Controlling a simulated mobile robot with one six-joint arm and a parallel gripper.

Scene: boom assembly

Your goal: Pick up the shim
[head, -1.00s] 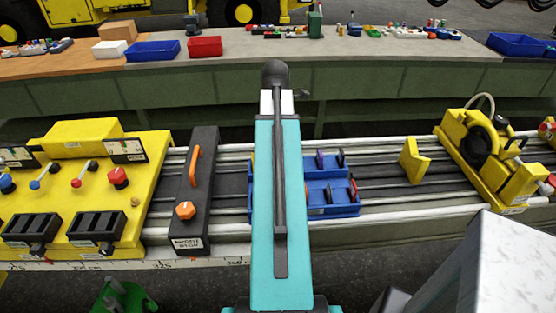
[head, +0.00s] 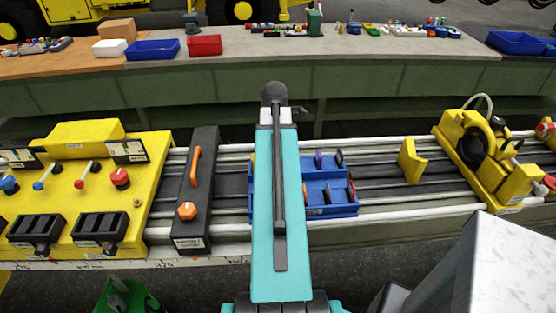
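A blue tray (head: 338,211) lies on the rails right of centre. Several thin pieces stand upright in its compartments, among them a purple one (head: 319,160), a dark one (head: 339,159) and a red one (head: 351,190). I cannot tell which, if any, is the shim. My teal arm link crosses the middle of the head view and covers the left part of the tray. My gripper is not visible; the arm link hides what lies behind it.
A black block with orange handle and knob (head: 197,190) stands left of my arm. A yellow control panel (head: 75,190) is at far left. A yellow wedge-shaped block (head: 411,161) and a yellow machine (head: 490,160) stand right. A workbench (head: 240,47) runs behind, with red and blue bins.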

